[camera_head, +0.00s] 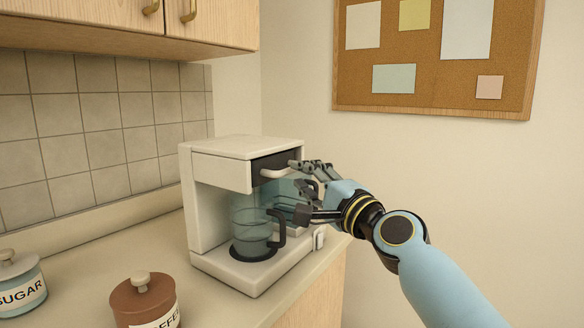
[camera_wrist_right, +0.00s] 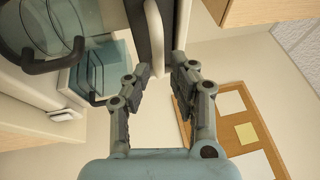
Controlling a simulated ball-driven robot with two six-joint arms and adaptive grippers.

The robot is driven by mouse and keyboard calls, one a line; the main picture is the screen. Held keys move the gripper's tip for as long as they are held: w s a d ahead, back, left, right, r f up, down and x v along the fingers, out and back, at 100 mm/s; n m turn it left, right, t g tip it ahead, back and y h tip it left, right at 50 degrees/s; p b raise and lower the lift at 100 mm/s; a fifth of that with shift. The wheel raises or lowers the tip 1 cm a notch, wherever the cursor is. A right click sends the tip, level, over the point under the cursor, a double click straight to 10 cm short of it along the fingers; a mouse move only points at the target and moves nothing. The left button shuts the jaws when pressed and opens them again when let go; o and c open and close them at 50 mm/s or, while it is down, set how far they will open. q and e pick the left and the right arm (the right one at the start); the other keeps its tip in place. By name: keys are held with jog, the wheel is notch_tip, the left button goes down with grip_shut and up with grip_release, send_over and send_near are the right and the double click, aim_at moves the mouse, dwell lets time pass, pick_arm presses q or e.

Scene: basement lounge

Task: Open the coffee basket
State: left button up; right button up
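The white coffee maker (camera_head: 222,147) stands on the counter. The coffee basket (camera_head: 262,165) shows as a dark front under its top, with a pale handle (camera_head: 272,173); it appears closed. In the right wrist view the handle (camera_wrist_right: 155,35) lies just beyond the fingertips, roughly in line with the gap between them. My right gripper (camera_head: 297,190) is beside the basket front, fingers spread and empty; it also shows open in the right wrist view (camera_wrist_right: 160,72). Whether a finger touches the handle, I cannot tell. My left gripper is not in view.
A glass carafe (camera_head: 252,222) with a black handle sits in the machine below the basket. A brown coffee canister (camera_head: 143,298) and a blue sugar canister (camera_head: 20,282) stand front left. Wooden cabinets (camera_head: 215,20) hang above; a cork board (camera_head: 430,55) is on the right wall.

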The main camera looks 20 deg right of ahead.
aim_at(259, 165)
jog(key=x, duration=0.5)
jog(key=shift+f, duration=0.1)
jog(key=shift+c, duration=0.3)
grip_shut()
